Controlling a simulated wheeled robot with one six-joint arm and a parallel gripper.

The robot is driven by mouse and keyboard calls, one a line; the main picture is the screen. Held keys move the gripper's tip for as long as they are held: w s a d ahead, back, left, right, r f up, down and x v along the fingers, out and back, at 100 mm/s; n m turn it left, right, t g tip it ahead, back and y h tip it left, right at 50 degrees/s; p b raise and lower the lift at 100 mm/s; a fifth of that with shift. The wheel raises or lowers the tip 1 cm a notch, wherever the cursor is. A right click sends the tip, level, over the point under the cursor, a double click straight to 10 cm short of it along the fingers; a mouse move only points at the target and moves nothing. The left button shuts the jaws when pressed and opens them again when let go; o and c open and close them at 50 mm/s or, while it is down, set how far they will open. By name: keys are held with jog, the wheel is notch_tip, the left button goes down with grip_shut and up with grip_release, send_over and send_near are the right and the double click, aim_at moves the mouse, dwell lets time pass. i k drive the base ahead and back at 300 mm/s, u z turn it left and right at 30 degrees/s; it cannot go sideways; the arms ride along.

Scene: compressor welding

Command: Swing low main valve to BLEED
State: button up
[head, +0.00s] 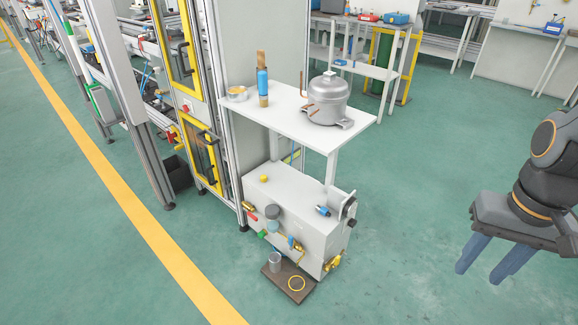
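The grey-white machine box (285,208) stands low beside the tall frame, with valves and fittings on its front. A yellow-handled valve (333,262) sits low at its right front corner. Other small fittings, such as a red one (253,216), a green one (262,234) and a blue one (291,242), line the front. No BLEED marking can be read, and I cannot tell which valve is the low main one. My gripper (480,275) hangs at the right, well apart from the box. Its two blue fingers are spread, with nothing between them.
A white table (345,132) above the box carries a silver compressor (328,97), a blue torch-like tool (262,82) and a small container (237,93). Green floor between box and gripper is clear.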

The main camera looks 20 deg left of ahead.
aim_at(250, 215)
jog(key=z, duration=0.15)
jog(key=k, duration=0.4)
jog(key=u, duration=1.45)
jog(key=i, duration=0.5)
jog(key=u, duration=0.05)
